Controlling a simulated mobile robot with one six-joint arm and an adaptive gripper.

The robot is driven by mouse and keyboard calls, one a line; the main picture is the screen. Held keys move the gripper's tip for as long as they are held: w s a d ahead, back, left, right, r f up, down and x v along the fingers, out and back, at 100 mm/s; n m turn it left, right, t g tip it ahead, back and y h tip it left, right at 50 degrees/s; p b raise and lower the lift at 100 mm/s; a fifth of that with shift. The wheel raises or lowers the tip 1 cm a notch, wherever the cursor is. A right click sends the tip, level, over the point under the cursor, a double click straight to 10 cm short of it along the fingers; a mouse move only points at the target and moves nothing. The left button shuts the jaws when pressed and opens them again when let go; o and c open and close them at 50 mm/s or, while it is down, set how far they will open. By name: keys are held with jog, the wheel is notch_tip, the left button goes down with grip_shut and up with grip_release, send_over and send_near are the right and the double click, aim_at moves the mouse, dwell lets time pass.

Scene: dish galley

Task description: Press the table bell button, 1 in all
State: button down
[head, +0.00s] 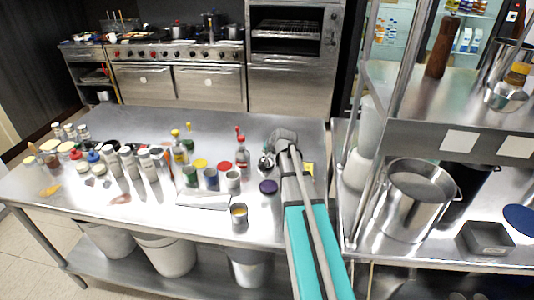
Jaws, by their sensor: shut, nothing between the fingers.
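My arm reaches over the steel table (95,215) and bends down at its far end. My gripper (267,151) is small and dark in this view, shut and empty, pointing down at the table's right part. A small silvery rounded thing (265,163) shows right at the fingertips. It may be the table bell, but it is too small to be sure, and I cannot tell whether the fingers touch it. No button can be made out.
A dark purple round lid (268,187) lies just in front. A red-capped bottle (242,155) and several tins stand to the left. A yellow item (308,168) shows right of my arm. A steel shelf with a large pot (415,205) stands at right.

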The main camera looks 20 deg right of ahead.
aim_at(266, 155)
jog(key=shift+r+p, duration=0.4)
jog(key=shift+r, duration=0.15)
jog(key=shift+r+p, duration=2.5)
jog(key=shift+a, duration=0.1)
jog(key=s+a+f+n+g, duration=0.2)
jog(key=s+a+n+g, duration=0.1)
jog(key=s+a, duration=0.4)
jog(key=s+a+f+n+g, duration=0.1)
jog(key=s+a+n+g, duration=0.1)
jog(key=s+a, duration=0.5)
jog(key=s+a+f+n+g, duration=0.2)
jog(key=s+a+n+g, duration=0.1)
jog(key=s+a, duration=0.5)
jog(key=shift+s+f+n+g, duration=0.2)
jog(key=shift+s+g, duration=0.1)
jog(key=shift+s, duration=0.55)
jog(key=shift+s+f+n+g, duration=0.15)
jog(key=shift+s+g, duration=0.15)
jog(key=shift+s, duration=0.55)
